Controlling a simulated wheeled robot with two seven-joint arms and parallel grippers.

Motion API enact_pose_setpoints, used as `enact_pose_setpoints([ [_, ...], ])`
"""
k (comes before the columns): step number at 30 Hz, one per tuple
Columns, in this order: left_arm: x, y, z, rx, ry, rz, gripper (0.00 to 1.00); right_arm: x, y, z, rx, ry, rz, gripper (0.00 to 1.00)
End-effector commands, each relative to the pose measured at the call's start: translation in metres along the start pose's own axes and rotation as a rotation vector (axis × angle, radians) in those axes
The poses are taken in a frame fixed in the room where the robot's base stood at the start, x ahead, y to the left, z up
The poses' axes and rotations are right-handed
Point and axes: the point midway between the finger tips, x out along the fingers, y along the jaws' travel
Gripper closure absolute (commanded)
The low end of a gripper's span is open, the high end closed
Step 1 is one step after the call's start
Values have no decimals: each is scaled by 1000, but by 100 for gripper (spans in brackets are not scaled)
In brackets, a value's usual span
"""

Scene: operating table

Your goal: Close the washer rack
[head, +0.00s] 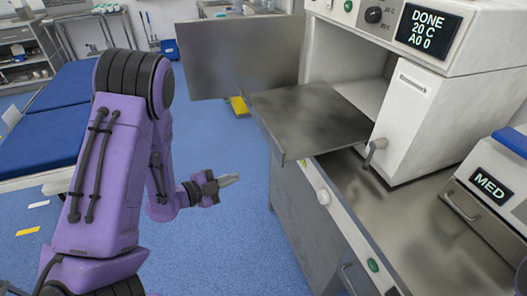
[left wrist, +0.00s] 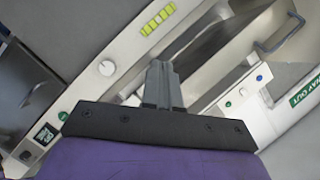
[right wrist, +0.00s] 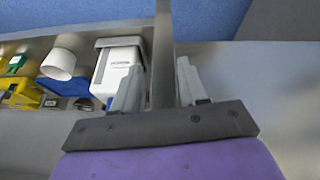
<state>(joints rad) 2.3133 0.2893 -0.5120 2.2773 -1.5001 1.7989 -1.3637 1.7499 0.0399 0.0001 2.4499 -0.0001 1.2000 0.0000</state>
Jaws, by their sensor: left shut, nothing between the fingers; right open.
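The washer (head: 440,110) stands on a steel counter at the right of the head view, with its display reading DONE. Its chamber is open, and the flat grey rack (head: 308,118) sticks out of it over the counter's front edge. A grey door panel (head: 240,58) stands swung out at the chamber's left. My left gripper (head: 230,180) is shut and empty, in front of and below the rack, apart from it. It also shows shut in the left wrist view (left wrist: 160,70). My right gripper (right wrist: 158,82) is open, with a thin grey upright edge showing between its fingers; whether they touch it is unclear.
A steel box marked MED (head: 490,187) stands on the counter (head: 400,225) right of the washer. A blue bed (head: 45,120) is at the left. The blue floor (head: 225,250) between is mostly clear. A white container (right wrist: 118,70) shows in the right wrist view.

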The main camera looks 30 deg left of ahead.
Motion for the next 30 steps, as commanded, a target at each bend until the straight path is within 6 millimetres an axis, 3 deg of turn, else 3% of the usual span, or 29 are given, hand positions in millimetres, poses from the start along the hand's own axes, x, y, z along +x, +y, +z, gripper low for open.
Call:
enact_pose_setpoints([
  [1, -7, -21, -8, 136, 84, -26, 100, 3, 0, 1, 0, 0, 0, 57],
  [5, -34, -52, -29, 441, 264, -72, 100, 5, 0, 2, 0, 0, 0, 57],
  [9, -55, -65, -40, 620, 368, -106, 100, 6, 0, 2, 0, 0, 0, 57],
  [13, -59, -68, -45, 671, 399, -112, 100, 4, 0, 2, 0, 0, 0, 57],
  [17, -43, -68, -53, 673, 401, -107, 100, -2, 0, -1, 0, 0, 0, 57],
  [30, 42, -66, -92, 672, 402, -105, 100, -37, 3, -15, 0, 0, 0, 57],
])
